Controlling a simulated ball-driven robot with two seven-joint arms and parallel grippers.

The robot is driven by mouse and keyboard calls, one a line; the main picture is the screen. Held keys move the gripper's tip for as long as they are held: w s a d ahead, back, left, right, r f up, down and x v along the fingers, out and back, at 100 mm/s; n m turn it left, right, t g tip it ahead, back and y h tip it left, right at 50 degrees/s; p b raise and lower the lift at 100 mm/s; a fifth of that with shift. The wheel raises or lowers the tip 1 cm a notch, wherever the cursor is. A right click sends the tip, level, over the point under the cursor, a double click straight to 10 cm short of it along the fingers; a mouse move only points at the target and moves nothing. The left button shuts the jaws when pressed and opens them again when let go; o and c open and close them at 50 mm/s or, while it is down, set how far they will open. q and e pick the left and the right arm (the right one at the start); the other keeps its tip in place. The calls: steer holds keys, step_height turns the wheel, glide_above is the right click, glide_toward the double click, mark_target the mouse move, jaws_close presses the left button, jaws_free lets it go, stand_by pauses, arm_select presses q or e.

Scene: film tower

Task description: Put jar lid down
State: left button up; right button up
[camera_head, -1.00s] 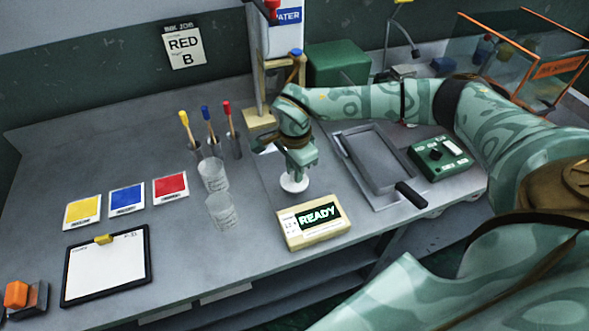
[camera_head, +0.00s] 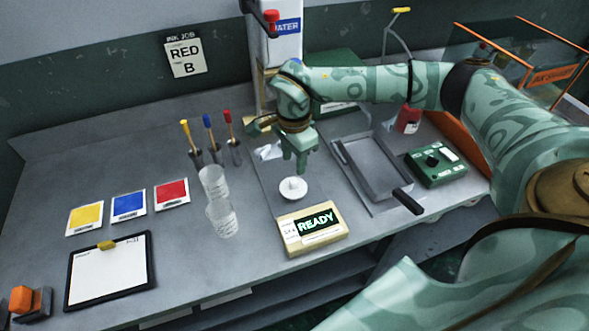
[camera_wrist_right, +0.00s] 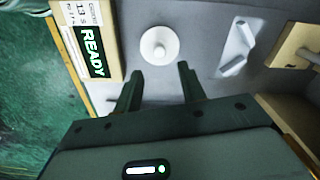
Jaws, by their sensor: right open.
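The jar lid (camera_head: 293,189) is a white disc with a small knob. It lies flat on the grey table, just behind the READY box. In the right wrist view the lid (camera_wrist_right: 159,46) shows just past my fingertips, apart from them. My right gripper (camera_head: 301,171) is open and empty above the lid. In the right wrist view its two fingers (camera_wrist_right: 158,68) stand apart with bare table between them. My left gripper is not in view.
The READY box (camera_head: 312,228) stands in front of the lid. Two clear beakers (camera_head: 221,217) stand to its left. A grey tray (camera_head: 372,202) with a black handle lies to the right, beside a green control box (camera_head: 437,162). A clipboard (camera_head: 108,268) lies front left.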

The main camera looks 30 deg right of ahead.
step_height(320, 180, up, 5)
steer(key=shift+r+p, duration=0.15)
steer(key=shift+p, duration=0.15)
steer(key=shift+s, duration=0.1)
stand_by(0.3)
